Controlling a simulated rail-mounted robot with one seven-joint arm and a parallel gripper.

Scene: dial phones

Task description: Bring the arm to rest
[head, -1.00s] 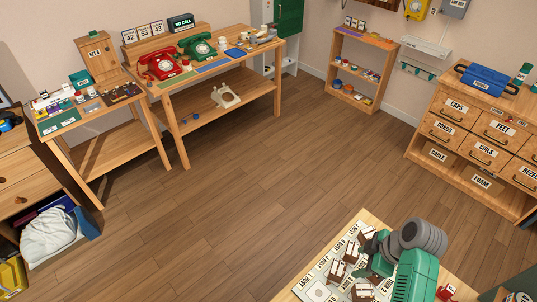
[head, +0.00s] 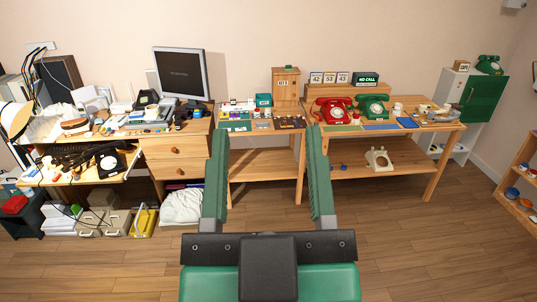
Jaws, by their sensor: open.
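My gripper (head: 268,160) is in the lower middle of the head view, close to the camera. Its two green fingers point up in the picture and stand wide apart. Nothing is between them but the view of the workbench and floor behind. The dark palm and green wrist fill the bottom centre. The rest of my arm is out of the picture.
A wooden bench holds a red phone (head: 333,110) and a green phone (head: 372,107). A cream phone (head: 378,158) sits on its lower shelf. A cluttered desk with a monitor (head: 181,73) stands at left. The floor (head: 420,245) is clear at lower right.

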